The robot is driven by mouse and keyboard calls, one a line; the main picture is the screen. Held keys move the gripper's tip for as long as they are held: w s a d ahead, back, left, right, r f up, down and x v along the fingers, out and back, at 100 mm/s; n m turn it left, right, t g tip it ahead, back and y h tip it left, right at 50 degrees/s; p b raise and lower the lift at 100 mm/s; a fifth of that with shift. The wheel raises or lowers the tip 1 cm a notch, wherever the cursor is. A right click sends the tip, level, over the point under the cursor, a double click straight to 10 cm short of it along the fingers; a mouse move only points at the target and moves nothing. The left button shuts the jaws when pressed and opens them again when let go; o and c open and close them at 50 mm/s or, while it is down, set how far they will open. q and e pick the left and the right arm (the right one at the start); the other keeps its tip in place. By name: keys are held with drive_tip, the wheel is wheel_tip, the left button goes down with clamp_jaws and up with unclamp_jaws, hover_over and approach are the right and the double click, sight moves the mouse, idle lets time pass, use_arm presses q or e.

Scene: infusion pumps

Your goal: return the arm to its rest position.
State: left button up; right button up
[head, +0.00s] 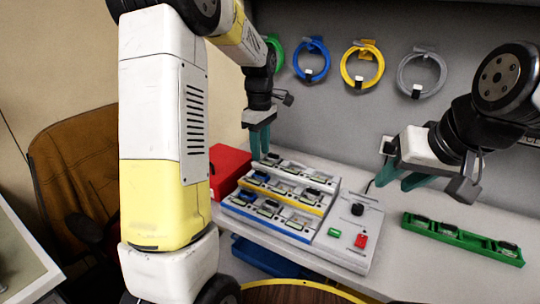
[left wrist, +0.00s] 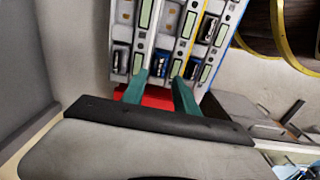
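My left gripper (head: 260,142) hangs above the back left end of the pump rack (head: 335,208). Its two green fingers point down and stand apart. In the left wrist view the left gripper (left wrist: 160,90) shows its fingers apart with nothing between them, over the end of the rack (left wrist: 215,82). My right gripper (head: 393,180) is at the right, above the bench between the rack and a green tray. Its green fingers are apart and nothing is seen between them.
A green tray (head: 462,240) with several small modules lies on the bench at the right. A red box (head: 229,168) stands left of the rack. Blue, yellow and grey cable coils (head: 362,64) hang on the back wall. An orange-brown chair (head: 80,175) is at the left.

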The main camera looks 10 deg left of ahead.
use_arm(q)
drive_tip(key=shift+s+r, duration=0.1)
drive_tip(key=shift+r, duration=0.6)
drive_tip(key=s+d+r+m+t+h, duration=0.1)
drive_tip(key=s+r+m+t, duration=0.2)
drive_tip(key=s+m, duration=0.4)
drive_tip(key=s+d+r+m+t+h, duration=0.1)
drive_tip(key=s+r+m+t, duration=0.2)
drive_tip(key=s, duration=1.4)
wheel_tip(320, 180, up, 3)
drive_tip(key=m, duration=0.4)
drive_tip(key=shift+f+m, duration=0.2)
drive_tip(key=shift+m, duration=0.1)
